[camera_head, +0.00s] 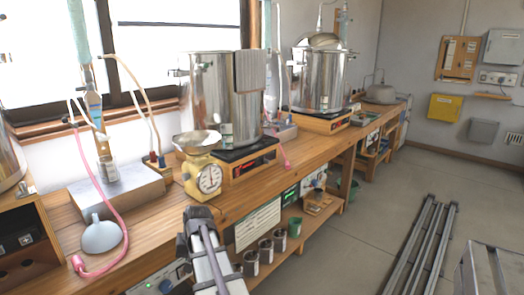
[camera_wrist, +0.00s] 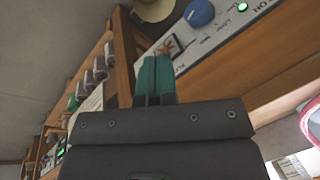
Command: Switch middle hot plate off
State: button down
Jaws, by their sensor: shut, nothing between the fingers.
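The middle hot plate (camera_head: 250,160) sits on the bench under a large steel pot (camera_head: 215,95). Its orange-framed front shows a lit red display. A pale control panel (camera_head: 165,282) with a knob and a green light is partly visible below the bench edge, at the bottom. In the wrist view a pale panel (camera_wrist: 215,35) carries a blue knob (camera_wrist: 199,13), a lit green light (camera_wrist: 242,7) and a small orange-red part (camera_wrist: 165,46). My gripper (camera_wrist: 153,68) is shut and empty, its teal fingertips close to this panel; contact cannot be told. My arm hides part of the bench front in the head view.
A yellow dial scale (camera_head: 205,178) stands on the bench beside the hot plate. A pink hose (camera_head: 95,185) and a funnel (camera_head: 101,236) lie at the left. Several metal cups (camera_head: 265,252) stand on the lower shelf. The floor (camera_head: 355,230) to the right is open before the rails (camera_head: 425,240).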

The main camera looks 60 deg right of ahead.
aim_at(237, 173)
jog(key=s+d+r+m+t+h+p, duration=0.1)
jog(key=d+r, duration=0.5)
jog(key=d, duration=0.6)
jog(key=s+d+r+m+t+h+p, duration=0.1)
jog(key=d+r+m+t+p, duration=0.3)
jog(key=d, duration=0.9)
jog(key=s+d+r+m+t+h+p, duration=0.1)
jog(key=d+r+m+p, duration=0.3)
jog(key=d, duration=0.8)
notch_tip(237, 173, up, 4)
jog(key=m+t, duration=0.1)
jog(key=m, duration=0.1)
jog(key=shift+d+f+m, duration=0.15)
jog(key=shift+d+m, duration=0.15)
jog(key=b+x, duration=0.6)
jog(key=x, duration=0.4)
jog(key=shift+f+b, duration=0.15)
jog(key=shift+b, duration=0.2)
jog(key=w, duration=0.1)
jog(key=w+r+p, duration=0.1)
jog(key=w, duration=0.1)
jog(key=shift+w+d, duration=0.25)
jog(key=shift+w, duration=0.35)
